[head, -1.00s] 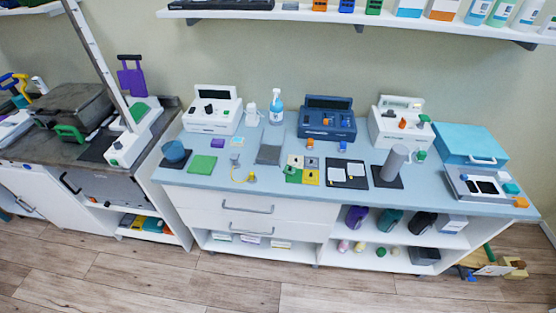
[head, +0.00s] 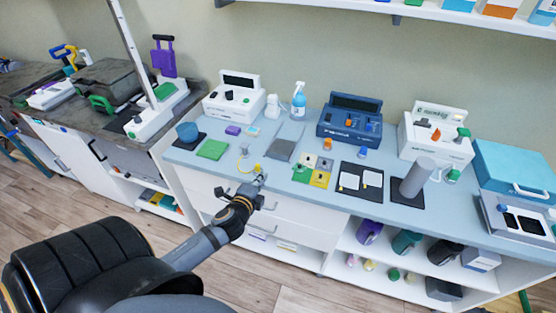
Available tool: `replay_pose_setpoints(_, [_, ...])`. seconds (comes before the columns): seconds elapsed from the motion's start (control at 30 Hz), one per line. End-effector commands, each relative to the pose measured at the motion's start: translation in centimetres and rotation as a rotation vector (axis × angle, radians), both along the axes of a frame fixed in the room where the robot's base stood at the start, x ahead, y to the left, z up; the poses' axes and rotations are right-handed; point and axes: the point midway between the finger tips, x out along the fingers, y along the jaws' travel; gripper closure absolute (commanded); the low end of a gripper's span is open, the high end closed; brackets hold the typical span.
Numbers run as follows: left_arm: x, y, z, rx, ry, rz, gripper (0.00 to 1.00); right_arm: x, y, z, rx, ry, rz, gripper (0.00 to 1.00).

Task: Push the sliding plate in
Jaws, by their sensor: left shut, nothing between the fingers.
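I cannot tell for sure which part is the sliding plate. A flat grey plate (head: 281,151) lies on the blue worktop behind my left gripper. A metal-topped unit (head: 515,215) with dark openings stands at the worktop's right end, partly cut off by the picture edge. My left gripper (head: 260,179) is shut and empty. It shows over the worktop's front edge, close to a small yellow item (head: 257,168). Whether it touches anything is too small to tell. My right gripper is not in view.
White device (head: 234,98), blue device (head: 350,120) and another white device (head: 435,134) stand along the back. A spray bottle (head: 298,101), coloured tiles (head: 318,179) and a grey cylinder (head: 418,177) crowd the worktop (head: 215,166). Drawers and open shelves lie below. A dark bench (head: 60,120) stands left.

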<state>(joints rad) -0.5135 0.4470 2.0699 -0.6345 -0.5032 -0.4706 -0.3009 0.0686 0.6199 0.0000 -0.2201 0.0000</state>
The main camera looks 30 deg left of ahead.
Motion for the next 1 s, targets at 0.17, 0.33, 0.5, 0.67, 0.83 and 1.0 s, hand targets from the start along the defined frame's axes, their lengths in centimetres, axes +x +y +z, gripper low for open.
replay_pose_setpoints(0.17, [3.7,0.8,-0.8,-0.005,-0.004,0.003,1.0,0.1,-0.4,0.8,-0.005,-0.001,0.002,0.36])
replay_pose_setpoints(0.33, [7.1,1.7,-1.9,-0.003,-0.003,0.002,1.0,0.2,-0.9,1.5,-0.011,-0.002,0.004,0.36])
replay_pose_setpoints(0.5, [9.8,2.3,-2.1,-0.004,-0.002,0.0,1.0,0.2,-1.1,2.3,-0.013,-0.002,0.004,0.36])
replay_pose_setpoints(0.67, [11.2,2.6,-2.3,-0.003,0.0,0.0,1.0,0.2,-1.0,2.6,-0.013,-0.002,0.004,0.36])
replay_pose_setpoints(0.83, [11.5,2.7,-2.4,-0.002,-0.001,-0.001,1.0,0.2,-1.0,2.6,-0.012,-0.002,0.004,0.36])
replay_pose_setpoints(1.0, [11.5,2.7,-2.4,-0.002,-0.001,-0.001,1.0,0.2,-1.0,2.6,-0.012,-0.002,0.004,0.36])
